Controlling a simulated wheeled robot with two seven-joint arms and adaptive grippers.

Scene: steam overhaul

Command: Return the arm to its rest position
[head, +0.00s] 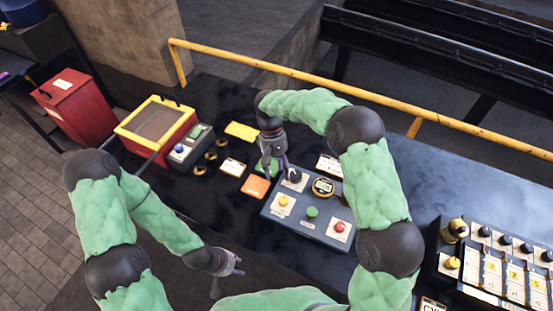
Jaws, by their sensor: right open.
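My right arm reaches over the dark bench from the right. Its gripper (274,170) points down, open, at the back left corner of the blue-grey control panel (270,208), close to the black knob (294,175). A green patch shows behind its fingers. Whether the fingertips touch anything is hard to tell. My left arm is bent at the left. Its gripper (228,279) is low, in front of the bench edge, with its fingers apart and nothing seen between them. The panel also carries a yellow button (283,201), a green button (312,212), a red button (339,226) and a round gauge (323,187).
A yellow rail (330,90) runs along the bench's back. A red box with a yellow frame (158,124) stands at left, a red bin (75,106) beyond it. An orange card (256,187) lies left of the panel. A switch panel (500,268) sits at right.

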